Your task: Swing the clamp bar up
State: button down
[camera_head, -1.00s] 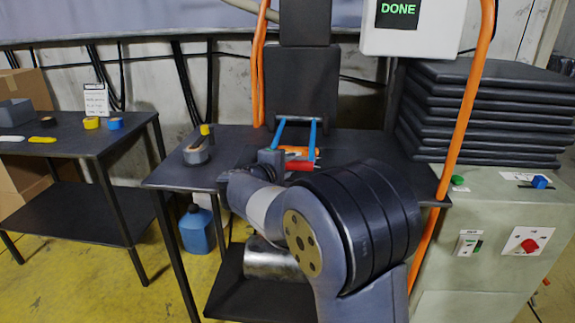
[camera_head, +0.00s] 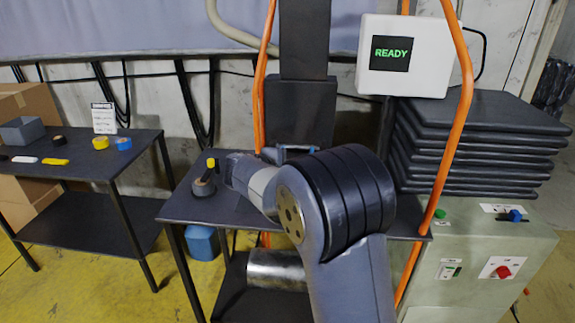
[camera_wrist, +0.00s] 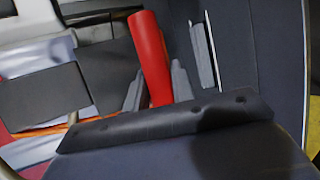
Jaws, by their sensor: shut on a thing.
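The red handle (camera_wrist: 150,55) of the clamp bar stands near the middle of the wrist view. The grey fingers of my gripper (camera_wrist: 157,85) lie on either side of it and are shut on it. My arm hides the rest of the bar, the red handle and my fingertips in that view.
A tape roll (camera_head: 203,187) sits at the left of the press table (camera_head: 185,208). The screen (camera_head: 391,54) reads READY. A side table (camera_head: 85,160) stands left.

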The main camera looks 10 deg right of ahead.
jog(key=w+d+r+p, duration=0.1)
jog(key=w+r+p, duration=0.2)
jog(key=r+p, duration=0.3)
jog(key=w+d+r+g+p, duration=0.1)
jog(key=w+r+p, duration=0.2)
jog(key=r+p, duration=0.3)
jog(key=shift+w+r, duration=0.25)
jog(key=shift+r, duration=0.2)
jog(key=c, duration=1.3)
grip_release()
jog(key=shift+w+d+f, duration=0.1)
jog(key=shift+w, duration=0.05)
jog(key=shift+o, duration=0.5)
jog(key=shift+f, duration=0.1)
jog(key=b+v, duration=0.2)
jog(key=v, duration=0.9)
